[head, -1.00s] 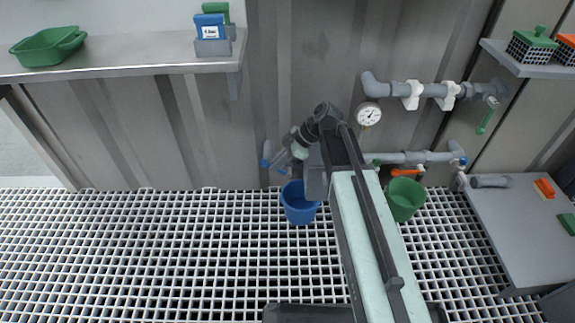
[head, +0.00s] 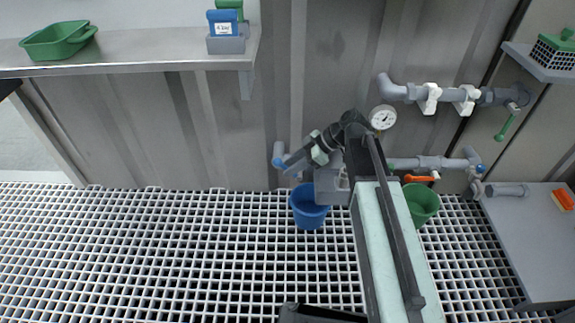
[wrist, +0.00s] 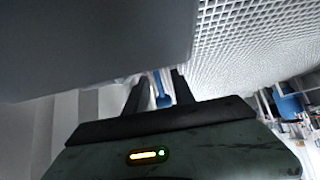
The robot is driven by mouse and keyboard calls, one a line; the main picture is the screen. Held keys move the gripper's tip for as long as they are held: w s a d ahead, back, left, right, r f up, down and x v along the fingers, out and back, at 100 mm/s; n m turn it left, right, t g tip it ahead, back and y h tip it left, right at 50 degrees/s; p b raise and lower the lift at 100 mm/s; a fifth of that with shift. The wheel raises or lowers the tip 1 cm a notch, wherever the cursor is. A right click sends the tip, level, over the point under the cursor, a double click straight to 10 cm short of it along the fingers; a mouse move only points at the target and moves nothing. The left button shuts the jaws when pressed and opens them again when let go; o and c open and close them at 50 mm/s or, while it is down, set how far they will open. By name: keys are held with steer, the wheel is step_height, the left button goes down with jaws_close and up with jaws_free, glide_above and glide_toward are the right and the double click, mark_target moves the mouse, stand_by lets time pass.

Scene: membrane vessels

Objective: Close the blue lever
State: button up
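The blue lever (wrist: 161,88) shows in the wrist view as a narrow blue strip in the gap between my gripper's fingers. Whether they touch it I cannot tell. My gripper (wrist: 160,88) is open, its two dark fingers apart on either side of the blue strip. In the head view, my gripper (head: 287,163) points left at the left end of the lower grey pipe, beside a small blue part (head: 278,162). My arm hides much of this pipe, and the lever's full shape is hidden there.
A blue bucket (head: 309,211) stands on the grating below my gripper, and a green bucket (head: 424,206) right of my arm. An orange lever (head: 418,179) and a gauge (head: 382,118) are on the pipework. A shelf (head: 130,52) is upper left, a grey table (head: 530,240) right.

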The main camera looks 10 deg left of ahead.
steer(key=shift+d+r+p, duration=0.15)
steer(key=shift+r+p, duration=0.25)
steer(key=p+v, duration=0.4)
steer(key=v, duration=0.3)
steer(key=shift+p, duration=0.35)
steer(key=shift+d+f, duration=0.1)
steer(key=shift+f, duration=0.05)
